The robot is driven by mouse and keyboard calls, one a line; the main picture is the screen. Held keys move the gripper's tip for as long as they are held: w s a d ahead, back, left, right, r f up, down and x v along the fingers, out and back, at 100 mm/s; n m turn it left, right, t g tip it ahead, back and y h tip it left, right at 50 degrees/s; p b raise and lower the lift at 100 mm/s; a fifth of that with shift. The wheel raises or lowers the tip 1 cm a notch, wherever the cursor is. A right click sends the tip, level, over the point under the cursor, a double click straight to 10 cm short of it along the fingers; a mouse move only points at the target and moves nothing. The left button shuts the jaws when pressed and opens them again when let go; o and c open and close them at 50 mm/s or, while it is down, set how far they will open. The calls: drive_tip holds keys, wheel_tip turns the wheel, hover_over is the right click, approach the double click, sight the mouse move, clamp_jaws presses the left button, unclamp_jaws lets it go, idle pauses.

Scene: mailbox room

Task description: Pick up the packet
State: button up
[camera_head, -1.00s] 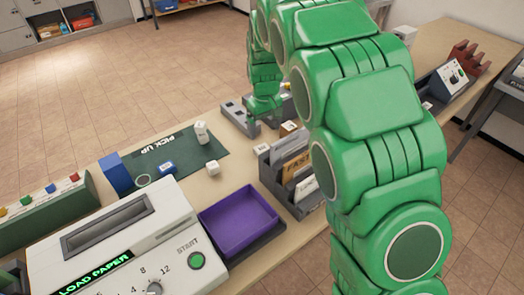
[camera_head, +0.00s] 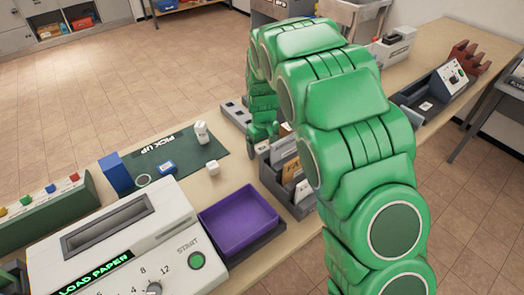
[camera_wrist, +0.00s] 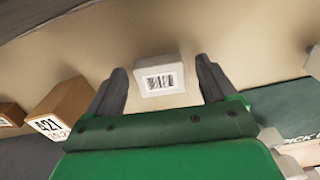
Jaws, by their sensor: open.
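A small pale box-shaped packet with a barcode label (camera_wrist: 158,82) lies on the beige tabletop in the wrist view. My gripper (camera_wrist: 160,92) is open, with one dark finger on each side of the packet. Gaps show between the fingers and the packet, and I cannot tell their height over the table. In the head view my gripper (camera_head: 264,132) points down beside the right end of the green mat. My arm and gripper hide the packet there.
A brown box labelled 421 (camera_wrist: 60,108) stands left of the fingers in the wrist view. The green PICK UP mat (camera_head: 190,148) holds small items. A grey sorter with envelopes (camera_head: 287,178) stands close to my gripper. A purple tray (camera_head: 238,220) and white machine (camera_head: 115,245) are nearer.

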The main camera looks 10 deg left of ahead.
sight(262, 149)
drive_tip(key=shift+f, duration=0.1)
drive_tip(key=shift+c, duration=0.4)
drive_tip(key=c, duration=1.1)
drive_tip(key=shift+o, duration=0.2)
wheel_tip(262, 149, up, 10)
